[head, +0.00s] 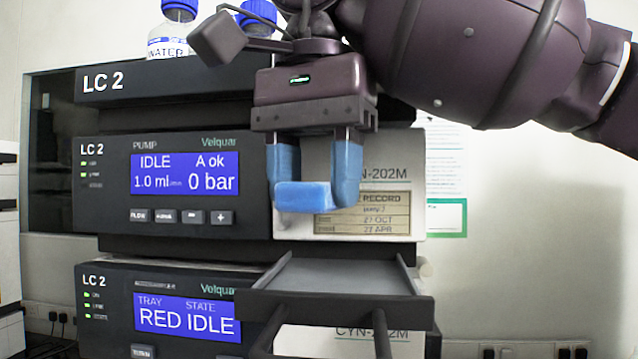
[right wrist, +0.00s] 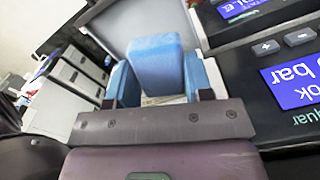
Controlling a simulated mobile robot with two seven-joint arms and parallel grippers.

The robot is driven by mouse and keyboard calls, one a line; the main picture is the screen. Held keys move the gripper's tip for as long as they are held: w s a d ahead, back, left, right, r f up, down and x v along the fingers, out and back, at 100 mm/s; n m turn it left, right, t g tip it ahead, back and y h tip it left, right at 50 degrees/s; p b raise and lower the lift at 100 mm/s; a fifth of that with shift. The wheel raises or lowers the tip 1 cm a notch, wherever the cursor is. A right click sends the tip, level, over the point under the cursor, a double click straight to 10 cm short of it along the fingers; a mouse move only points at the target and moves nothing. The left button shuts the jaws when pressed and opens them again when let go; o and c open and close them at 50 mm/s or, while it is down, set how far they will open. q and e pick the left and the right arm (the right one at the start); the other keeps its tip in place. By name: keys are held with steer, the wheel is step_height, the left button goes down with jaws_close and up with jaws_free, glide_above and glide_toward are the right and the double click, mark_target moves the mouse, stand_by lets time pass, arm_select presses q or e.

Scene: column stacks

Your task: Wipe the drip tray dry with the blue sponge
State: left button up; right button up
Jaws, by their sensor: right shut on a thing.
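My right gripper (head: 314,172) hangs down from above, its blue fingers shut on the blue sponge (head: 302,196). The sponge is held in front of the pump module's pale panel, above the drip tray and apart from it. In the right wrist view the sponge (right wrist: 155,65) sits between the two blue fingers (right wrist: 163,82). The drip tray (head: 340,308) is a shallow dark-rimmed tray with a grey floor, sticking out below the pump module. It also shows in part in the right wrist view (right wrist: 125,27), beyond the sponge. I cannot make out liquid on it. My left gripper is out of view.
The pump module (head: 110,212) stands behind and left, with the tray-state module (head: 110,325) below. Bottles with blue caps (head: 170,42) stand on top of the stack. A record card (head: 375,213) is on the pale panel. Space right of the stack is open.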

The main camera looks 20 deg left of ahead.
steer(key=shift+r, duration=1.45)
